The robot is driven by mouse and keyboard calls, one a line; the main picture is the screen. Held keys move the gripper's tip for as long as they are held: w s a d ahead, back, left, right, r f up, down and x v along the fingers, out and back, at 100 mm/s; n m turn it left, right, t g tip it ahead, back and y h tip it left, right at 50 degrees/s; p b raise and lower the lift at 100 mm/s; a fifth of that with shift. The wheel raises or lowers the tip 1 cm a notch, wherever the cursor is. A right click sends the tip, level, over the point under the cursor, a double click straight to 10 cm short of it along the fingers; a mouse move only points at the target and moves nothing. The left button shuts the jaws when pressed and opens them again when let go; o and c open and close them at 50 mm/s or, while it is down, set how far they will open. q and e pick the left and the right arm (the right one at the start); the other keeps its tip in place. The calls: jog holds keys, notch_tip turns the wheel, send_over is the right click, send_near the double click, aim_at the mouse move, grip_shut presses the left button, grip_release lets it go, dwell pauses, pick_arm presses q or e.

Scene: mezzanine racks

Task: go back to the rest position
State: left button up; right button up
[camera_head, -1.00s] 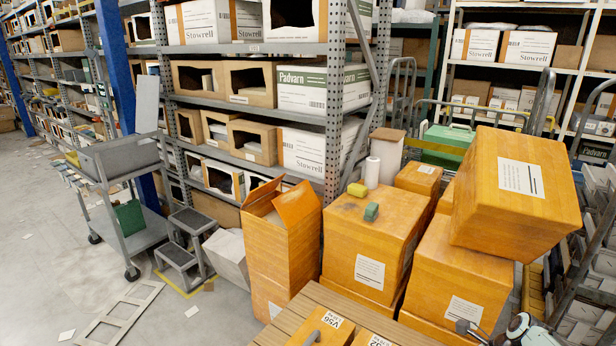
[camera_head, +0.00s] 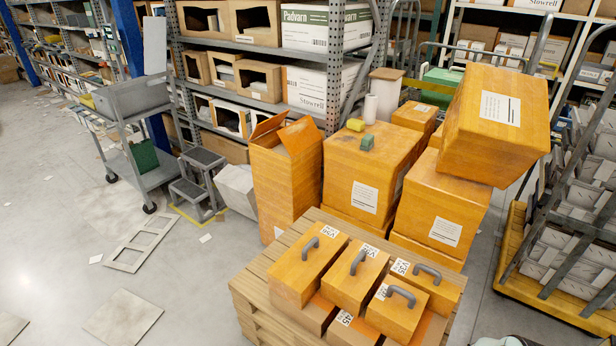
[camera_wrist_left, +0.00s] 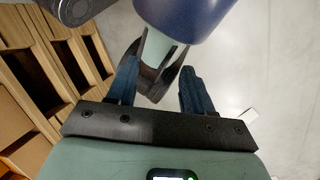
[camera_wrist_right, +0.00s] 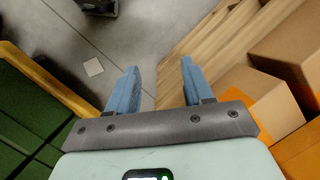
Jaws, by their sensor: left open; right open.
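My left gripper (camera_wrist_left: 160,88) is open and empty in the left wrist view, its two dark fingers apart. Behind its fingers is a part of my own arm, dark blue and pale green, and grey floor. My right gripper (camera_wrist_right: 160,88) is open and empty in the right wrist view, with bare floor and a wooden pallet edge beyond its fingers. Neither gripper shows in the head view; only a pale bit of my own body is at its bottom edge.
A wooden pallet (camera_head: 262,268) bears several orange boxes with grey handles, such as this one (camera_head: 308,268). Larger orange cartons (camera_head: 362,180) stand behind it. A grey cart (camera_head: 140,130) and step stool (camera_head: 200,185) stand left. Floor at lower left is mostly free, with flat panels (camera_head: 125,315) lying there.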

jog(key=s+a+f+n, duration=0.2)
jog(key=s+a+n, duration=0.4)
jog(key=s, duration=0.3)
jog(key=s+a+f+n, duration=0.3)
jog(key=s+a+n, duration=0.2)
jog(key=s+a, duration=0.25)
pick_arm(q)
notch_tip(320, 180, up, 12)
jog(key=p, duration=1.3)
jog(key=shift+w+r+g, duration=0.2)
jog(key=shift+w+g, duration=0.1)
jog(key=shift+w, duration=0.05)
pick_arm(e)
jog(key=a+v, duration=0.2)
jog(key=v, duration=1)
jog(key=shift+w+r+g, duration=0.35)
jog(key=shift+r+g, duration=0.05)
pick_arm(q)
jog(key=shift+s, duration=0.1)
jog(key=shift+c, duration=0.8)
pick_arm(e)
jog(key=shift+s, duration=0.1)
jog(key=shift+c, duration=0.8)
